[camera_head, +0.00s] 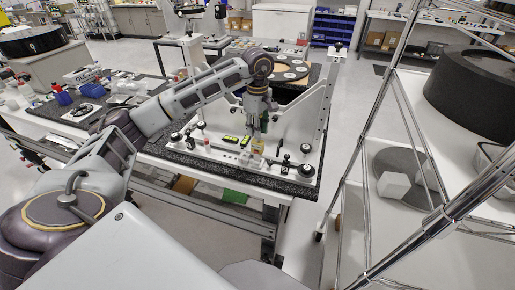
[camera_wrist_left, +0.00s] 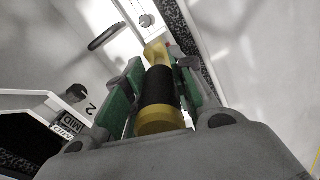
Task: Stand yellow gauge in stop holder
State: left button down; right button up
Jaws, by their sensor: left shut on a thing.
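My left gripper (camera_head: 257,118) reaches down over the white fixture plate on the dark table. In the left wrist view its green-padded fingers (camera_wrist_left: 155,88) are shut on the yellow gauge (camera_wrist_left: 156,122), a cylinder with yellow ends and a black middle band. The gauge points away from the wrist, its narrower yellow end farthest. In the head view a small yellow part (camera_head: 258,146) shows just below the fingers. I cannot tell which part is the stop holder, nor whether the gauge touches anything. My right gripper is not in view.
Yellow-and-black pieces (camera_head: 231,138) lie on the plate left of the gripper. Dark knobs and clamps (camera_head: 305,148) stand to the right. A white upright frame (camera_head: 327,100) rises beside the plate. A wire rack (camera_head: 400,180) stands at the right. Bottles and blue bins crowd the table's left.

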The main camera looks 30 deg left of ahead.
aim_at(258, 141)
pick_arm(q)
jog(key=shift+f+b, duration=0.35)
jog(key=shift+f, duration=0.15)
dwell(0.3)
jog(key=shift+f+b, duration=0.45)
jog(key=shift+f, duration=0.15)
dwell(0.4)
jog(key=shift+f+b, duration=0.35)
jog(key=shift+f, duration=0.15)
dwell(0.4)
jog(key=c, duration=1.1)
grip_release()
jog(key=shift+r, duration=6)
